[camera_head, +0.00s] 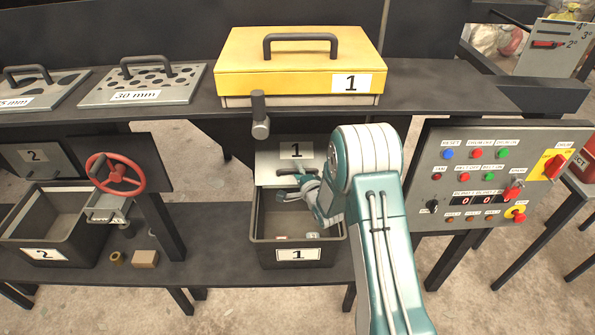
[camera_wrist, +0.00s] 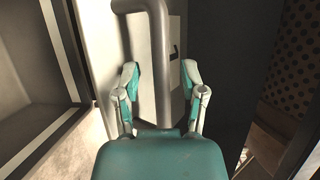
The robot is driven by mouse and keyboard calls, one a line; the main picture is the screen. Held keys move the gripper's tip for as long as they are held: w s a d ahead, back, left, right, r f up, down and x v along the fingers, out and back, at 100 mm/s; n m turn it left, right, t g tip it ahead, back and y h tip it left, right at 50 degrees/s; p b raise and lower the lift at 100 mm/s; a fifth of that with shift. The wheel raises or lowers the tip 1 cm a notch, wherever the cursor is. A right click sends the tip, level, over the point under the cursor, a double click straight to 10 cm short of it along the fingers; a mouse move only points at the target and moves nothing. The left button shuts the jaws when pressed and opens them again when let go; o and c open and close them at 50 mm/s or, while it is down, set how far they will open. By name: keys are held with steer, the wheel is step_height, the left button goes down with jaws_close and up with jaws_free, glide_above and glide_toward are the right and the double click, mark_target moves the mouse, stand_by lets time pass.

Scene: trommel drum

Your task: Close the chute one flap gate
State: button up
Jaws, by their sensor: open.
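The chute one flap gate (camera_head: 270,166) is a pale plate with a "1" label, above the black bin marked 1 (camera_head: 257,247). In the wrist view, a grey bar handle (camera_wrist: 160,60) stands in front of a pale plate with part of a dark mark. My gripper (camera_wrist: 160,88) is open, with one finger on each side of the bar in the picture. I cannot tell whether the fingers touch it. In the head view, my gripper (camera_head: 300,181) is at the lower part of the gate, and my arm hides the gate's right side.
A yellow box lid (camera_head: 240,70) marked 1 sits above the gate. A black-handled lever (camera_head: 260,128) hangs just up and left of it. A control panel (camera_head: 440,195) stands right of my arm. A red handwheel (camera_head: 118,174) and bin 2 (camera_head: 20,240) are at left.

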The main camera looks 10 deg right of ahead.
jaws_close()
steer(key=shift+f, duration=0.1)
